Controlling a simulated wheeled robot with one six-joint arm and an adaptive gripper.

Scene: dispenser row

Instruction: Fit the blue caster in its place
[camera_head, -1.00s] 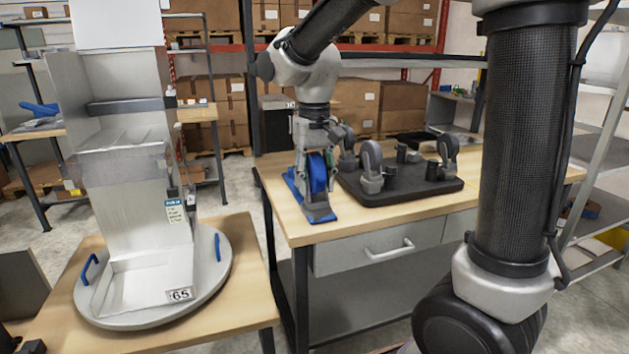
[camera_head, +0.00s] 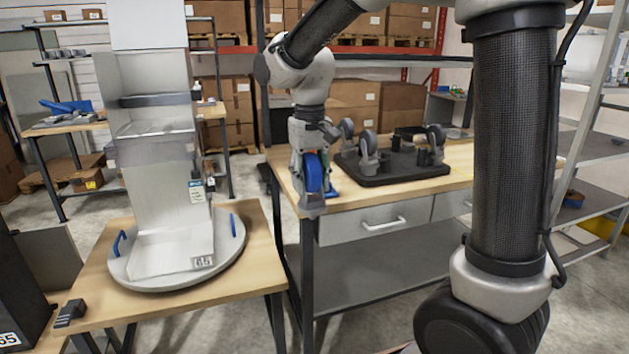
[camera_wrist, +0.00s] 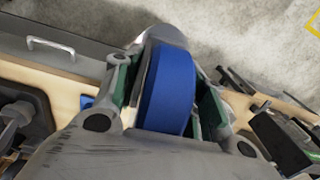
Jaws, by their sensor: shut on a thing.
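The blue caster (camera_head: 314,172) has a wide blue wheel and a grey mount (camera_head: 312,205) that points down. My gripper (camera_head: 312,158) is shut on it and holds it at the left front corner of the wooden workbench. In the wrist view the blue wheel (camera_wrist: 168,90) sits between green-padded fingers, with a grey rounded part beyond it. A black base plate (camera_head: 400,177) on the bench bears several grey casters (camera_head: 368,150) and short black posts. It lies right of my gripper. A bit of blue (camera_head: 331,187) shows behind the held caster.
A wooden table (camera_head: 85,285) at left carries a round turntable (camera_head: 235,250) with a tall metal dispenser (camera_head: 160,190) labelled 65. A gap separates it from the workbench (camera_head: 400,202). Grey shelves (camera_head: 605,145) stand at right.

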